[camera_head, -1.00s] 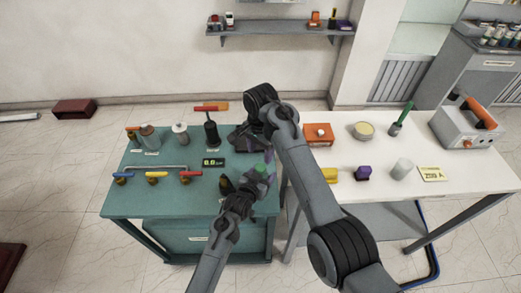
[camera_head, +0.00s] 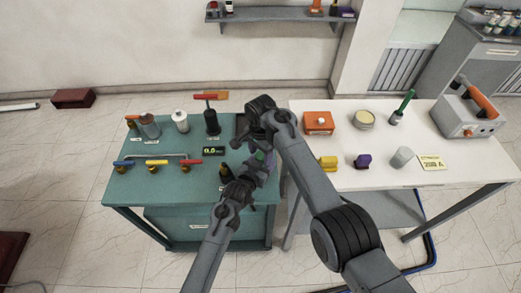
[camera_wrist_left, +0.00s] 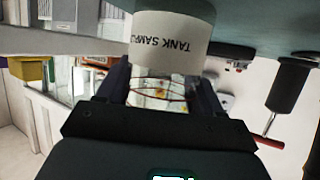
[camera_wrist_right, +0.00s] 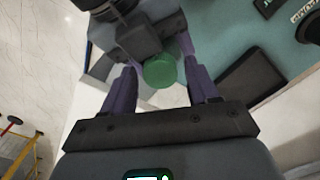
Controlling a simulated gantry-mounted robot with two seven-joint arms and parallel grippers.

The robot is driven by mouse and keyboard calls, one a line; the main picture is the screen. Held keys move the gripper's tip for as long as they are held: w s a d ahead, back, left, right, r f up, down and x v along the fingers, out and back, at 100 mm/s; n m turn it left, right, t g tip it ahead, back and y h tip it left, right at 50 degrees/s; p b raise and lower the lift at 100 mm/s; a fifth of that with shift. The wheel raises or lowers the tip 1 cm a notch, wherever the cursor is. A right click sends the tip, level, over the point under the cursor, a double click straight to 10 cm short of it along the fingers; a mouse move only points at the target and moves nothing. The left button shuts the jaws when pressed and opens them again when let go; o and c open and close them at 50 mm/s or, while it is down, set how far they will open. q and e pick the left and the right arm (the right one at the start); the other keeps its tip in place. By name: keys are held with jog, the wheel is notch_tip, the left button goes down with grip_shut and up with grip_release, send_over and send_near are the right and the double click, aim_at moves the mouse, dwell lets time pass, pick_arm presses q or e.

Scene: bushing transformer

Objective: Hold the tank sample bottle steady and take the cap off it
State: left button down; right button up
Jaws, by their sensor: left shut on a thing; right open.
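The tank sample bottle (camera_wrist_left: 167,42) is a pale cylinder labelled "TANK SAMPLE", seen upside down in the left wrist view. My left gripper (camera_wrist_left: 165,85) is shut on it; in the head view that gripper (camera_head: 246,178) is at the right side of the green bench. The green cap (camera_wrist_right: 160,72) shows in the right wrist view, with the bottle below it mostly hidden by my left gripper. My right gripper (camera_wrist_right: 160,88) is open, its fingers on either side of the cap with gaps visible. In the head view the right gripper (camera_head: 262,150) largely hides the cap.
The green bench (camera_head: 135,195) holds a row of valves with coloured handles (camera_head: 157,162), a small display (camera_head: 213,151) and several bottles at the back. The white table (camera_head: 450,180) to the right carries an orange box (camera_head: 318,122) and other items. The bench's front left is clear.

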jog(key=shift+c, duration=0.3)
jog(key=c, duration=1)
jog(key=n, duration=0.6)
jog(key=shift+n, duration=0.4)
jog(key=o, duration=1.1)
jog(key=shift+o, duration=0.2)
jog(key=shift+r, duration=0.1)
